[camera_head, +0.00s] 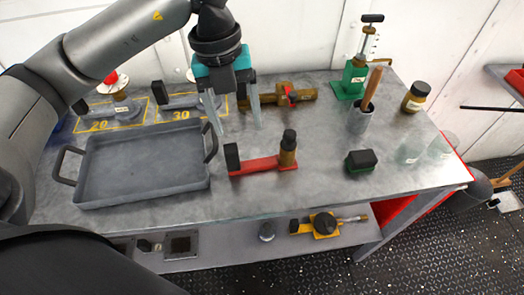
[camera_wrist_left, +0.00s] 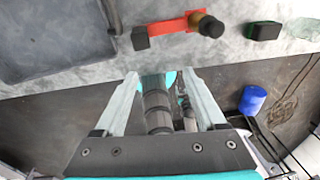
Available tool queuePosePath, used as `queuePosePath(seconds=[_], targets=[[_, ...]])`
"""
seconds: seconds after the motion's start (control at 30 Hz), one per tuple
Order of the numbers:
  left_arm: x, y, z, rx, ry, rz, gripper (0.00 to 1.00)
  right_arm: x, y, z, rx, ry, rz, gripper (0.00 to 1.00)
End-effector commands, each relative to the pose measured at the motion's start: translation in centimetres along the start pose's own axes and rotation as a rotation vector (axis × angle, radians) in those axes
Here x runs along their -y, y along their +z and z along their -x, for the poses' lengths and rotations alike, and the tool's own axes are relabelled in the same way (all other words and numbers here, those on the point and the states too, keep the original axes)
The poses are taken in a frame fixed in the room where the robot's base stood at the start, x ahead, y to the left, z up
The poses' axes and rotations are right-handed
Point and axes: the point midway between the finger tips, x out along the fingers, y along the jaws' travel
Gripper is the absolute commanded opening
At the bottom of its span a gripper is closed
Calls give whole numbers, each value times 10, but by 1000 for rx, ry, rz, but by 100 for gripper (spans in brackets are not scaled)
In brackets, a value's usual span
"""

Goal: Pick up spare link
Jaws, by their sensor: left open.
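A red bar (camera_head: 258,165) with a black block at one end and an upright bronze, black-topped cylinder at the other lies on the grey workbench (camera_head: 320,195); it looks like a link, but I cannot confirm it is the spare link. It also shows at the top of the left wrist view (camera_wrist_left: 174,26). My left gripper (camera_head: 236,127) is open and empty, pointing down; in the head view its fingertips appear just behind the bar. In the left wrist view, the open fingers (camera_wrist_left: 160,82) appear apart from it.
A dark grey tray (camera_head: 140,195) stands left of the bar. Behind are a bronze vise-like tool (camera_head: 275,95) and a green stand (camera_head: 350,85). A lower shelf holds parts.

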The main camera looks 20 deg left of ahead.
Motion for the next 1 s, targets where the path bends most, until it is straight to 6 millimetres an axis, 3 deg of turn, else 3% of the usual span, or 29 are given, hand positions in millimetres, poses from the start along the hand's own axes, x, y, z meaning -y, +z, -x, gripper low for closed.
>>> queuePosePath(seconds=[0.1,0.2,0.6,1.0], targets=[[-20,14,9,63,83,61,72,0,0,0,0,0,0,69],[-27,18,6,78,110,81,72,0,0,-2,0,0,0,69],[-35,23,-71,76,110,80,72,0,2,-16,0,0,1,69],[-36,25,-101,75,108,78,72,0,2,-21,0,0,1,69]])
